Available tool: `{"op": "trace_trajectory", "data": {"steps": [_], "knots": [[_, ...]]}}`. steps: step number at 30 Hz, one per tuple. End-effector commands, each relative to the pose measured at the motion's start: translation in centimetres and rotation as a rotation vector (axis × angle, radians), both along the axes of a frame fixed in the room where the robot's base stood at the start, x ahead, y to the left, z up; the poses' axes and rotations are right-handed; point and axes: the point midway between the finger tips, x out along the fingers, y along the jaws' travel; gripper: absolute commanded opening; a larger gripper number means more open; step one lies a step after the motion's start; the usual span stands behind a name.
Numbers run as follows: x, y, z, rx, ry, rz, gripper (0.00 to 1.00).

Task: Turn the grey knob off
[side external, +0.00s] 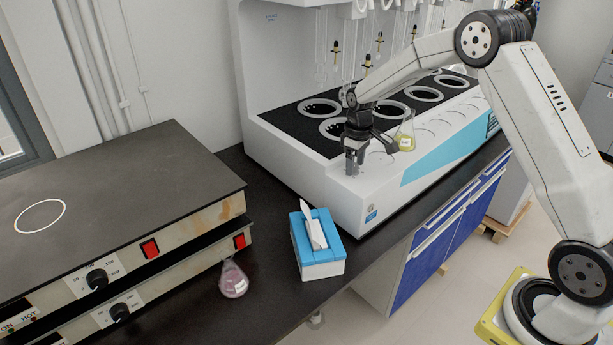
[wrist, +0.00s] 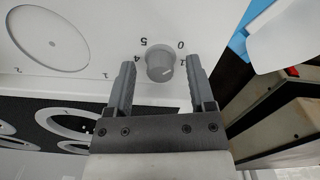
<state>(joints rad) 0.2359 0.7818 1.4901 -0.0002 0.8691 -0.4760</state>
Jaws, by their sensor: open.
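The grey knob (wrist: 160,66) shows in the wrist view on the white panel of the distiller, with printed numbers such as 0, 4 and 5 around it. A pale mark shows on its face. My gripper (wrist: 160,85) is open, with one finger on each side of the knob. A gap shows between each finger and the knob in this view; I cannot tell how deep the fingers reach. In the side view my gripper (side external: 355,168) points down at the near left end of the white distiller (side external: 335,200), and the knob there is hidden or too small to tell.
A flask with yellow liquid (side external: 405,140) stands on the distiller right of my gripper. Glass tubes hang above the ring openings (side external: 320,108). A blue tissue box (side external: 318,250), a flask with pink liquid (side external: 233,282) and stacked hot plates (side external: 120,200) stand to the left.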

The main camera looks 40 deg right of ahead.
Motion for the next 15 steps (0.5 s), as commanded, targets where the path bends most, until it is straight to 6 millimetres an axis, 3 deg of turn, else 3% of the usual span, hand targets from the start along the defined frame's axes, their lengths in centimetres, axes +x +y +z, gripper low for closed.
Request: {"op": "trace_trajectory", "data": {"steps": [8,15], "knots": [[0.0,0.0,1.6,0.000,-0.002,0.000,0.70],[0.1,0.0,4.6,-0.001,-0.003,0.000,0.70]]}}
